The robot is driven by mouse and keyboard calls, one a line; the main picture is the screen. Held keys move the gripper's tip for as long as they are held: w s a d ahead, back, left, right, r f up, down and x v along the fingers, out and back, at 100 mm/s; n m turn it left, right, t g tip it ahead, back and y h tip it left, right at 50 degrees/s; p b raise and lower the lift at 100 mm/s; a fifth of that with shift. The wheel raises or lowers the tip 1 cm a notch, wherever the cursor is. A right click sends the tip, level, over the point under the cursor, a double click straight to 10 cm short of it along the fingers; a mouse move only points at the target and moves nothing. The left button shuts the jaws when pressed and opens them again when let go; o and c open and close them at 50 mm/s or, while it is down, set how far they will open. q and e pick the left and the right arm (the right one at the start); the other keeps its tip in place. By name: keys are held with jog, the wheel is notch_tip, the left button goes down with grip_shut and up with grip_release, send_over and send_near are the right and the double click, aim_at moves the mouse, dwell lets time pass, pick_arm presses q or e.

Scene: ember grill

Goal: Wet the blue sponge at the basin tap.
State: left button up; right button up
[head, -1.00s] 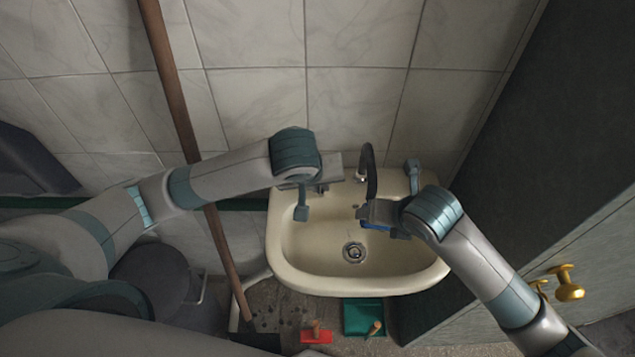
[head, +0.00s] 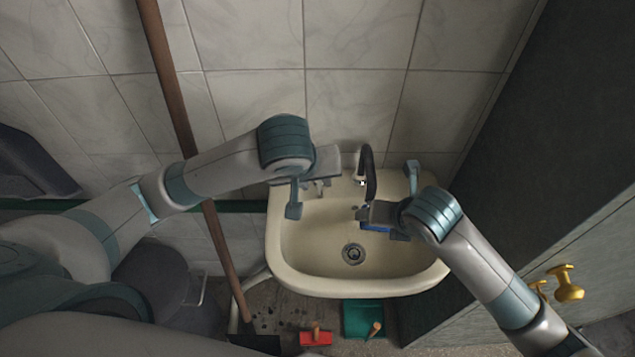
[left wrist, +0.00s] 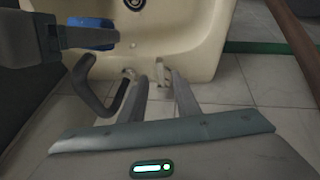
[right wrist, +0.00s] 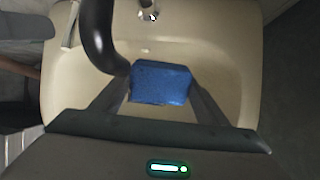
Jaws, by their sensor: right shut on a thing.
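The blue sponge (right wrist: 160,83) is held between the fingers of my right gripper (head: 378,216), over the cream basin (head: 310,262). The sponge is partly covered by the gripper in the head view. The dark curved tap spout (head: 370,172) comes down close beside the sponge; in the right wrist view (right wrist: 97,38) its end is right by the sponge's edge. I cannot make out a water stream. My left gripper (left wrist: 158,80) is open at the basin's back edge. A small pale tap lever (left wrist: 160,72) stands at its fingertips, with no clear contact visible.
A brown wooden pole (head: 172,85) leans at the left against the tiled wall. A dark cabinet with a brass knob (head: 567,284) closes off the right. A red-based tool (head: 316,338) and a green dustpan-like item (head: 362,318) lie on the floor below the basin.

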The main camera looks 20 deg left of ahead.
pick_arm(q)
jog(key=v, duration=0.6)
jog(key=shift+s+r, duration=0.2)
jog(key=shift+r, duration=0.15)
pick_arm(e)
jog(key=shift+d, duration=0.15)
pick_arm(q)
jog(key=shift+f+b, duration=0.3)
pick_arm(e)
jog(key=s+d, duration=0.2)
jog(key=d, duration=0.5)
jog(key=shift+s+d, duration=0.15)
jog(key=shift+d, duration=0.05)
dwell(0.4)
dwell(1.5)
pick_arm(q)
jog(key=shift+r+p, duration=0.85)
pick_arm(e)
jog(key=s+d+r, duration=0.1)
jog(key=d+r, duration=0.3)
jog(key=shift+s+d, duration=0.2)
jog(key=shift+d, duration=0.2)
jog(key=shift+s, duration=0.1)
dwell(0.6)
